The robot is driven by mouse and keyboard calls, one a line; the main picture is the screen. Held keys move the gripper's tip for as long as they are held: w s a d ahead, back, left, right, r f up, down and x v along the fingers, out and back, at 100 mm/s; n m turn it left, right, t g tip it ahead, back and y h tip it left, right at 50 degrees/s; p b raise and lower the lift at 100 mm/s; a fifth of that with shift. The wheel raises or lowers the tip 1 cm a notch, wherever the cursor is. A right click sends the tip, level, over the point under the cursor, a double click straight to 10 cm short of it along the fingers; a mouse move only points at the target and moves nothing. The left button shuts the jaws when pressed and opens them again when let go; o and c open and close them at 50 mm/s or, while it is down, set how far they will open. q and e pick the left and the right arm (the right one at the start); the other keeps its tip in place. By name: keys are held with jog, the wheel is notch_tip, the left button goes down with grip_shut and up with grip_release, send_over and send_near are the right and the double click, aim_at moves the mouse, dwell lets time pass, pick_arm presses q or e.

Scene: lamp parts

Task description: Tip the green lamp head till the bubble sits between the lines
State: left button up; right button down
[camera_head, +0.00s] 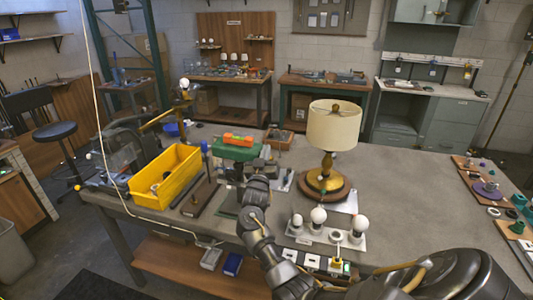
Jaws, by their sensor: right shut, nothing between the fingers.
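The green lamp head (229,153) is near the middle of the table, left of centre. An orange level (238,140) lies along its top. The level looks close to flat, but its bubble and lines are too small to make out. My right arm comes in from the lower right. My right gripper (261,168) is at the near right side of the lamp head, shut with nothing held. Its fingertips are small and dark here, and I cannot tell whether they touch the head. The lower stand is partly hidden by my arm. My left gripper is out of view.
A yellow bin (165,179) stands close on the left. A brass lamp with a cream shade (334,127) stands on the right. White bulbs in a holder (328,235) sit nearer, beside my forearm.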

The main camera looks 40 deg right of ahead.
pick_arm(q)
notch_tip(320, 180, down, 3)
jog(key=b, duration=0.3)
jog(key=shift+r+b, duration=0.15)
jog(key=shift+b, duration=0.2)
pick_arm(e)
jog(key=r+v, duration=0.1)
jog(key=v, duration=0.8)
jog(key=shift+s+a, duration=0.15)
jog(key=shift+a, duration=0.35)
